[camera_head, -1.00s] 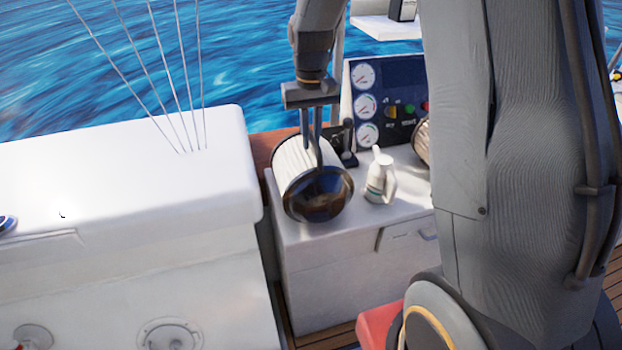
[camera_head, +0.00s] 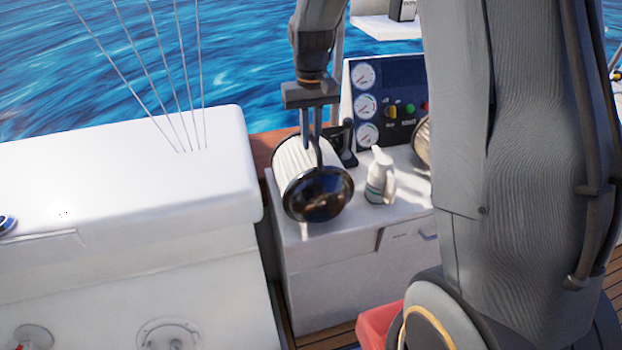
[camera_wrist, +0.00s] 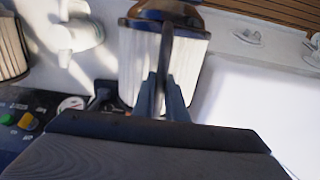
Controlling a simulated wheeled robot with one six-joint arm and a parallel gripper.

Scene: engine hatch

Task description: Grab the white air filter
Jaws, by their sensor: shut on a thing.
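The white air filter (camera_head: 291,168) is a pleated white cylinder with a dark, glossy round end cap facing the front. It lies on its side at the left end of the white counter (camera_head: 335,222). In the wrist view the fingers (camera_wrist: 164,88) lie against the white pleated side of the filter (camera_wrist: 138,62). I cannot tell whether the filter touches the counter.
A white jug (camera_head: 380,178) stands right of the filter. A gauge panel (camera_head: 390,103) with coloured buttons and a dark lever (camera_head: 348,140) are behind. Another pleated cylinder (camera_head: 422,142) is partly hidden by my arm. A large white hatch (camera_head: 120,165) is at left.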

